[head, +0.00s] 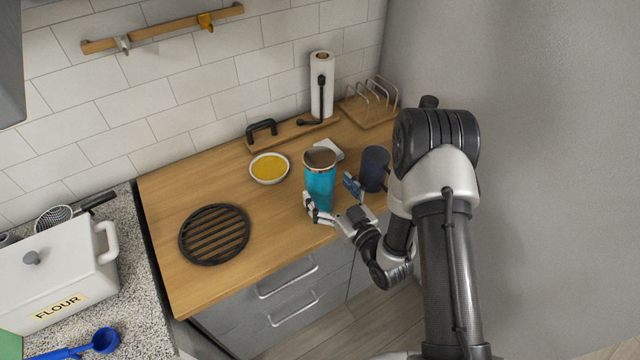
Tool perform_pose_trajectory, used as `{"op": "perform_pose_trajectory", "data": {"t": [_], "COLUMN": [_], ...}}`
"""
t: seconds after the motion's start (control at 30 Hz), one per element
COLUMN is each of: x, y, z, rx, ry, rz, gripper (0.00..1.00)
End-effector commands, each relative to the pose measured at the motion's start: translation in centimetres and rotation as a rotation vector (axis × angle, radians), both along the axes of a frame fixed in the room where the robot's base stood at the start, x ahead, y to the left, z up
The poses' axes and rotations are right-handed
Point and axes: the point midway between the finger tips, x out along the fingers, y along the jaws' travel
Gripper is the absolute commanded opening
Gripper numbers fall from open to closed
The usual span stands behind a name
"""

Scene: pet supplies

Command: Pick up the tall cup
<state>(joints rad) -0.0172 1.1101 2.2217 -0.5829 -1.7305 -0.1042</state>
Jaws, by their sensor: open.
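The tall cup (320,186) is a teal tumbler with a silver rim and a brownish top. It stands upright near the front edge of the wooden counter (200,283). My gripper (334,203) is open at the cup's lower front. One finger is at the cup's left side and the other is to its right, next to a dark blue cup. I cannot tell whether either finger touches the tall cup. The fingers hide part of its lower end.
A dark blue cup (373,169) stands close on the right. A yellow-filled bowl (269,168), a white object (331,149) and a paper towel roll (321,88) are behind. A black round grate (214,234) lies left. A grey wall (520,120) bounds the right.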

Motion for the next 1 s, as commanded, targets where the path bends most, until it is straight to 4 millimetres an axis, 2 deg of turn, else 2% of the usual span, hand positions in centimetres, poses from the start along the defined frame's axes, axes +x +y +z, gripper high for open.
{"op": "perform_pose_trajectory", "data": {"t": [0.23,0.53,1.0], "x": [3.0,3.5,3.5], "y": [2.0,2.3,2.3], "z": [0.1,0.1,0.1], "rx": [0.000,0.000,0.000], "ry": [-0.001,0.000,0.000], "rz": [0.002,0.000,0.000], "gripper": [0.90,0.90,0.59]}}
